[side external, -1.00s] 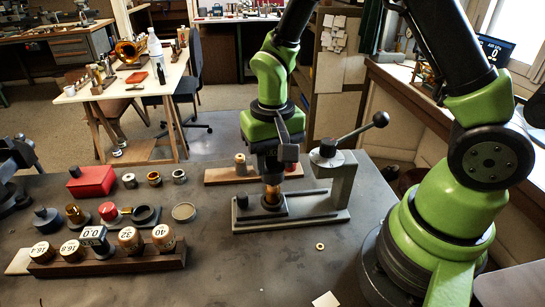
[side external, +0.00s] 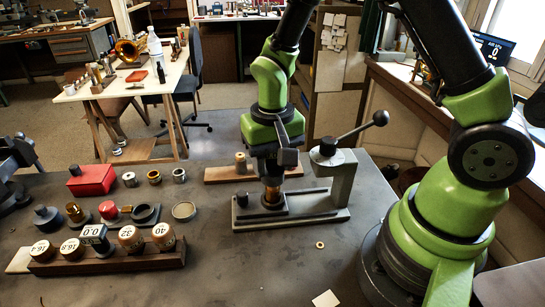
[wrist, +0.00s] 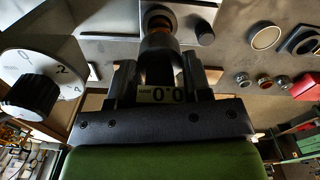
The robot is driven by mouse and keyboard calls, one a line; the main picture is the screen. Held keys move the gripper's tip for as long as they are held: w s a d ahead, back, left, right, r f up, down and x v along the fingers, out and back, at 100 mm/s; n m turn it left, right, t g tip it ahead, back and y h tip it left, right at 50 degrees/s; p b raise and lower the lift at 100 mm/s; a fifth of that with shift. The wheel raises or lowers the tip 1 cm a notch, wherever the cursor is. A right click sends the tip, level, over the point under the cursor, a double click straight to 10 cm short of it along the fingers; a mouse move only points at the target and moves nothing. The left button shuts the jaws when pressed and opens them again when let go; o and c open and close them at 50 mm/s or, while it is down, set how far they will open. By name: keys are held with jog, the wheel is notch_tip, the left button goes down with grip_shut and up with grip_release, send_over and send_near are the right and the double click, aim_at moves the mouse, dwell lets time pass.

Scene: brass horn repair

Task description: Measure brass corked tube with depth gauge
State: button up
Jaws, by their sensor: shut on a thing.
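The brass tube (side external: 272,194) stands upright in the round dark seat of the grey lever fixture (side external: 325,215). An orange-brown bit of it shows beyond the held part in the wrist view (wrist: 160,24). My gripper (side external: 275,168) is above it, pointing down. In the wrist view its fingers (wrist: 160,75) are shut on a dark cylindrical gauge (wrist: 160,45) whose small display reads 0.0. The gauge is in line with the tube; whether they touch I cannot tell. Another black device with a 0.0 display (side external: 93,233) stands in the wooden rack.
Several marked round knobs sit in the rack (side external: 110,264). A red box (side external: 91,180), small rings and dark stands lie at the left. The fixture's lever (side external: 362,128) rises to the right of my gripper. A small washer (side external: 320,245) lies in front on clear bench.

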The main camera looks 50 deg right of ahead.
aim_at(273, 174)
jog(key=shift+f, duration=1.5)
jog(key=o, duration=1.4)
jog(key=shift+o, duration=0.2)
jog(key=shift+r, duration=3.55)
